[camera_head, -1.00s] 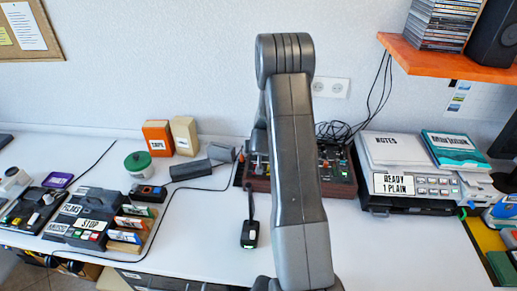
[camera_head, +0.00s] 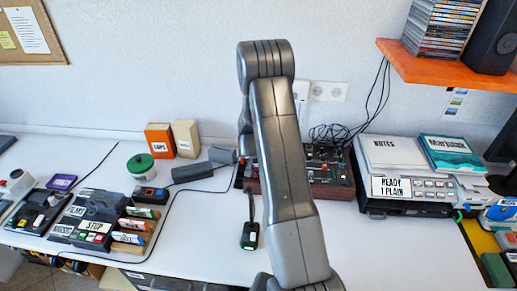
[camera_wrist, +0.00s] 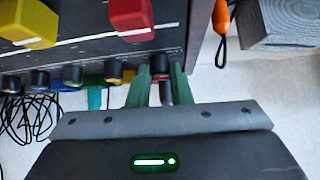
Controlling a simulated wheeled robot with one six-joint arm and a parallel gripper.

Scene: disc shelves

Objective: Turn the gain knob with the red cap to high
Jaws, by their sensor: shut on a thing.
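The mixer panel (camera_head: 322,188) stands at the back middle of the desk, partly hidden behind my arm in the head view. In the wrist view a row of knobs runs along its edge. The gain knob with the red cap (camera_wrist: 160,64) is at the right end of the visible row. My gripper (camera_wrist: 160,78) has its two green fingers on either side of this knob and is shut on it. The knob's pointer and scale cannot be read. The gripper is hidden in the head view.
Blue (camera_wrist: 73,76) and yellow (camera_wrist: 114,70) capped knobs sit left of the gripper. Large yellow (camera_wrist: 30,20) and red (camera_wrist: 132,17) caps stand on the panel. A grey block (camera_wrist: 278,22) lies right.

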